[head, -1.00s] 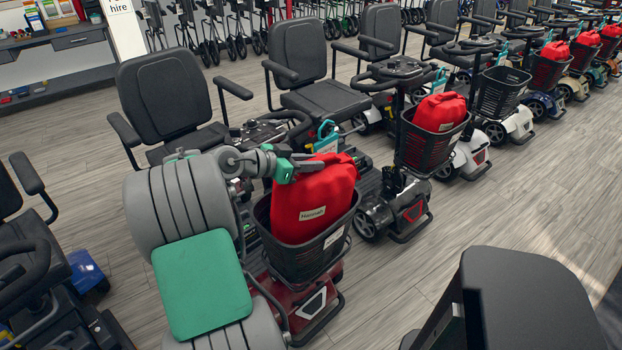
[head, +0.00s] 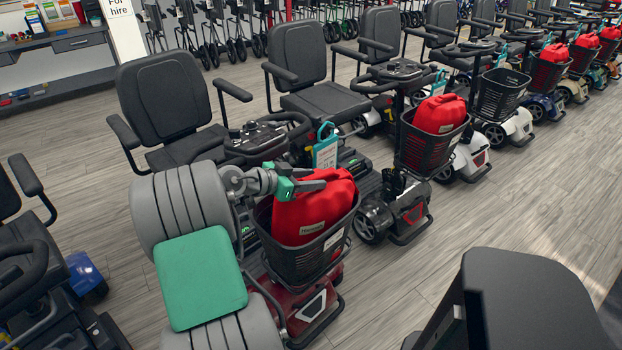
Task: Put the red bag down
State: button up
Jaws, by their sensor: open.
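The red bag (head: 316,213) sits in the black front basket (head: 297,262) of the nearest red scooter. A small pale name label shows on its front, and its lower part is hidden by the basket wall. My gripper (head: 318,182) is at the top left of the bag, its grey fingers lying against or just above the red fabric. The gripper is open; the view does not show clearly whether the fingers touch the bag.
More scooters stand in a row to the right, several with red bags in their baskets, such as this bag (head: 440,113). One basket (head: 503,92) is empty. A teal tag (head: 326,147) hangs behind the bag. Grey floor (head: 480,215) is clear at right.

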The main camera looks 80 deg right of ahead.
jog(key=shift+w+r, duration=0.1)
jog(key=shift+r, duration=0.2)
jog(key=v, duration=1.2)
jog(key=w+a+f+n+t+y, duration=0.25)
jog(key=w+a+n+t, duration=0.3)
jog(key=w+a, duration=0.3)
jog(key=w+a+f+n+t+y, duration=0.1)
jog(key=w+a+f+n+t, duration=0.25)
jog(key=w+a+n, duration=0.45)
jog(key=s+a+f+n+t+y, duration=0.1)
jog(key=a+n+y, duration=0.2)
jog(key=a, duration=1.1)
jog(key=s+a+n+y, duration=0.2)
jog(key=a+n+y, duration=0.2)
jog(key=a+n, duration=0.6)
jog(key=a, duration=0.4)
jog(key=shift+a+f+t, duration=0.35)
jog(key=shift+f+t, duration=0.05)
